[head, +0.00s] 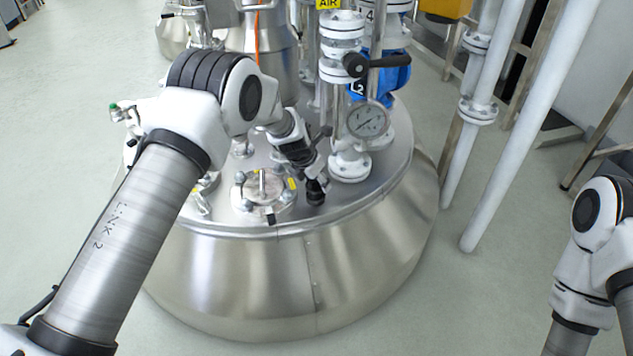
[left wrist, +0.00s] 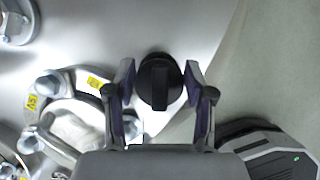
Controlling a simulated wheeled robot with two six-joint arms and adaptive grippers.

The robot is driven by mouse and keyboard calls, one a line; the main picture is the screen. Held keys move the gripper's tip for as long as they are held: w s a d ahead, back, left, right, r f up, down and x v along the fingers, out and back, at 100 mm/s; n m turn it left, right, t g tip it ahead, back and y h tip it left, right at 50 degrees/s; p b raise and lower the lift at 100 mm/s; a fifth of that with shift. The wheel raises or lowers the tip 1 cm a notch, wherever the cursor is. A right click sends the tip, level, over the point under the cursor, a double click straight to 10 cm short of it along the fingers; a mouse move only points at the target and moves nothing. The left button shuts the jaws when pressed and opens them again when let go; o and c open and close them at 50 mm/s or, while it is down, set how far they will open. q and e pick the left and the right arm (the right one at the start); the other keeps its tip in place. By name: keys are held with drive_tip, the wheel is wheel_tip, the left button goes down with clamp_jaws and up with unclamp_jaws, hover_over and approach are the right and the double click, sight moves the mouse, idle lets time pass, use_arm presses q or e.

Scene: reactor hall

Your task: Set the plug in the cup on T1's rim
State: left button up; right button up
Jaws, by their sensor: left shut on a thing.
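The black plug (head: 316,195) is at the front right part of the top of the big steel vessel (head: 290,275). In the left wrist view the plug (left wrist: 160,84) shows as a round black knob with a raised bar across it. My left gripper (head: 313,183) is shut on it, one finger on each side. The plug is close to the vessel's rim. I cannot tell whether its lower end is in a cup or above one, as no cup shows; the plug and gripper cover that spot. My right gripper is out of view; only right arm links show.
A round clamped hatch (head: 263,190) with yellow labels lies left of the plug. A white flanged pipe (head: 350,163) with a pressure gauge (head: 367,121) and a black-handled valve (head: 368,66) rises close behind it, to the right. White pipes (head: 478,120) stand beyond the vessel.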

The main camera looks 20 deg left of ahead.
use_arm(q)
drive_tip(key=shift+s+f+p, duration=0.15)
drive_tip(key=shift+f+p, duration=0.25)
drive_tip(key=shift+f, duration=0.15)
drive_tip(key=shift+a, duration=0.1)
drive_tip(key=shift+s+f, duration=0.1)
drive_tip(key=o, duration=1.5)
drive_tip(key=shift+a, duration=0.15)
drive_tip(key=shift+o, duration=0.2)
